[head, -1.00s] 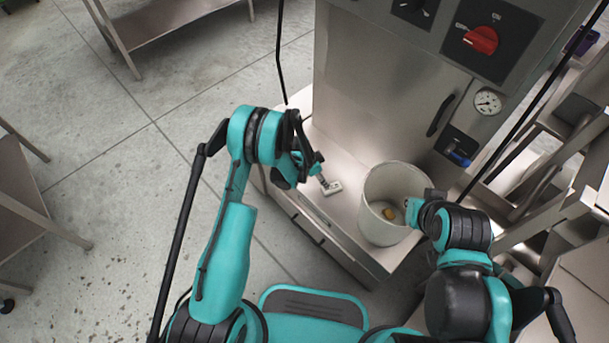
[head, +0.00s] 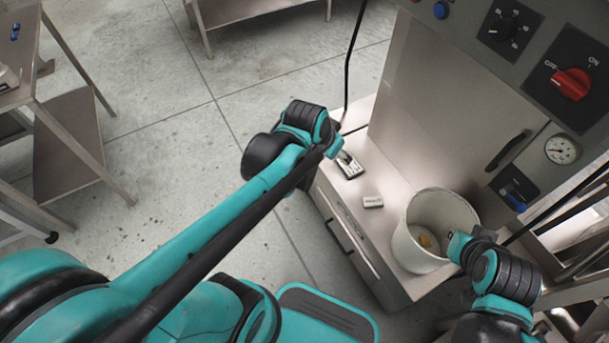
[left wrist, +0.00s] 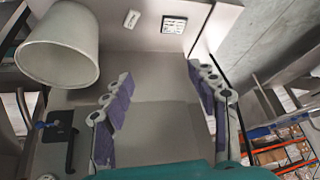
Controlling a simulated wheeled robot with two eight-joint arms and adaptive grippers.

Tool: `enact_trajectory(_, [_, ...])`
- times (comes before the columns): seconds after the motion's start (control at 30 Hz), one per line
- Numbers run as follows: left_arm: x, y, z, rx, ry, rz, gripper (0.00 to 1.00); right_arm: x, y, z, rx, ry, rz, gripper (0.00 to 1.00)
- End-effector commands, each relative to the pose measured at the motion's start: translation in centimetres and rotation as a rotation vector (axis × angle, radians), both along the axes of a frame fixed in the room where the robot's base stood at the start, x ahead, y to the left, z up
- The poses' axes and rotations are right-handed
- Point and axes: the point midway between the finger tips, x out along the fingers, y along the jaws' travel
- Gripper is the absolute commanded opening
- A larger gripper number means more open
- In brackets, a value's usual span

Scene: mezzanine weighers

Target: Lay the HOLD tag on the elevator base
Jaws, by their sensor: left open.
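The steel elevator base (head: 389,261) carries a small pale block (head: 372,201) and a flat, darker-edged piece with printed marks (head: 349,165). In the left wrist view these are a small white piece (left wrist: 132,19) and a square white printed piece (left wrist: 174,24), both lying apart on the steel. The print is too small to read, so I cannot tell which is the HOLD tag. My left gripper (left wrist: 160,100) is open with nothing between its fingers; in the head view its arm partly hides it beside the printed piece. My right gripper (head: 456,246) is at the bucket's rim; its fingers are unclear.
Behind rises the steel cabinet with a red switch (head: 571,83), gauge (head: 562,150) and handle. Steel tables stand left; floor between is clear.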

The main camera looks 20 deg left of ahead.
Motion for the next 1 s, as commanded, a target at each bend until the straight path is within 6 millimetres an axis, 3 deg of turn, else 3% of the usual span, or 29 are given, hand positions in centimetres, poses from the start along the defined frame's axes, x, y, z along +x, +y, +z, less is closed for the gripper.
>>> enact_trajectory(0.03, [-2.1, 0.5, 0.6, -0.007, -0.012, 0.039, 0.58, 0.0, 0.0, 0.0, 0.0, 0.0, 0.0, 0.0])
enact_trajectory(0.1, [-4.4, 1.2, 1.1, -0.017, -0.032, 0.094, 0.58, 0.0, 0.0, 0.0, 0.0, 0.0, 0.0, 0.0])
enact_trajectory(0.33, [-9.6, 2.7, 1.1, -0.047, -0.083, 0.223, 0.58, 0.0, 0.0, 0.0, 0.0, 0.0, 0.0, 0.0])
enact_trajectory(0.5, [-10.7, 3.0, 0.9, -0.056, -0.096, 0.256, 0.58, 0.0, 0.0, 0.0, 0.0, 0.0, 0.0, 0.0])
enact_trajectory(1.0, [-10.7, 3.0, 0.9, -0.057, -0.096, 0.257, 0.58, 0.0, 0.0, 0.0, 0.0, 0.0, 0.0, 0.0])
